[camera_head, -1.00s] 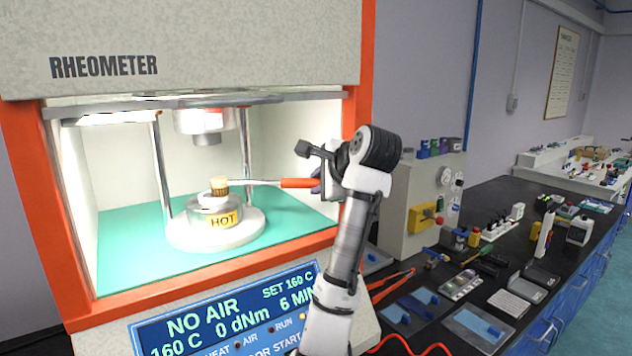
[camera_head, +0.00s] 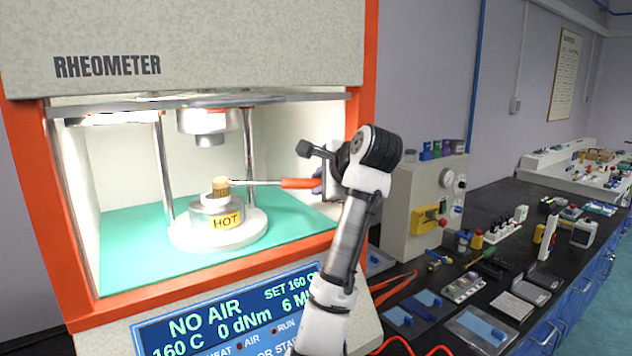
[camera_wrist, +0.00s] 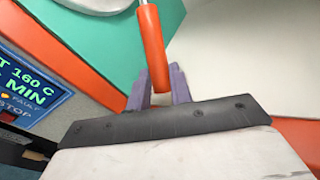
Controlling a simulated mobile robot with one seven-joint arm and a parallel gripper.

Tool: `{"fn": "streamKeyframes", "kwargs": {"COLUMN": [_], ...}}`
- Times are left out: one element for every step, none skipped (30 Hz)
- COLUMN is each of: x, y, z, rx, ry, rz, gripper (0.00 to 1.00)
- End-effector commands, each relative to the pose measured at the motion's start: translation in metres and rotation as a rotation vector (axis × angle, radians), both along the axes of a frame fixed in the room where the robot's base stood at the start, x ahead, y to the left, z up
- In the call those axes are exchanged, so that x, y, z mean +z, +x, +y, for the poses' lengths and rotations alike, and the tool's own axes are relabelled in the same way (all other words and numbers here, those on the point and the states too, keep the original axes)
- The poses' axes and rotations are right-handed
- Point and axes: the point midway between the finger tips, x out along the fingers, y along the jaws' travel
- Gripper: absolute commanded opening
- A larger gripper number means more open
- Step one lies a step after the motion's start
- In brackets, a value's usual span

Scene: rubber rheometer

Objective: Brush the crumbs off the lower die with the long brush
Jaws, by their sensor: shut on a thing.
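The long brush has a red-orange handle (camera_head: 300,183), a thin metal shaft and a tan bristle head (camera_head: 220,186). My gripper (camera_wrist: 160,92) is shut on the handle; in the head view my wrist hides most of the fingers. The brush lies about level and reaches left into the lit rheometer chamber. Its bristles are at the top of the lower die (camera_head: 216,207), which carries a yellow HOT label and sits on a round white base. I cannot tell whether the bristles touch the die. Crumbs are too small to make out.
The upper die (camera_head: 203,122) hangs above the brush head between two metal columns. The orange frame (camera_head: 358,70) edges the chamber opening close to my arm. A display panel (camera_head: 230,315) below reads NO AIR. A black bench (camera_head: 450,260) with many small items stands right.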

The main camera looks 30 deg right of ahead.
Motion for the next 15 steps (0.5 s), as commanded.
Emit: {"fn": "streamKeyframes", "kwargs": {"x": [0.0, 0.0, 0.0, 0.0, 0.0, 0.0, 0.0, 0.0, 0.0, 0.0, 0.001, 0.001, 0.001, 0.001, 0.0], "y": [-0.003, -0.004, -0.005, -0.005, -0.005, -0.004, -0.003, -0.002, 0.0, 0.002, 0.004, 0.007, 0.009, 0.011, 0.014], "z": [0.0, 0.0, 0.0, 0.0, 0.0, 0.0, 0.0, 0.0, 0.001, 0.001, 0.001, 0.001, 0.001, 0.001, 0.001], "rx": [0.0, 0.0, 0.0, 0.0, 0.0, 0.0, 0.0, 0.0, 0.001, 0.001, 0.0, 0.001, 0.001, 0.001, 0.001], "ry": [0.0, 0.0, 0.0, 0.0, 0.0, 0.0, 0.0, 0.0, 0.001, 0.001, 0.0, 0.001, 0.001, 0.001, 0.001], "rz": [0.0, 0.0, 0.0, 0.001, 0.001, 0.001, 0.001, 0.002, 0.002, 0.002, 0.002, 0.002, 0.002, 0.002, 0.002], "gripper": [0.0, 0.0, 0.0, 0.0, 0.0, 0.0, 0.0, 0.0, 0.0, 0.0, 0.0, 0.0, 0.0, 0.0, 0.0]}}
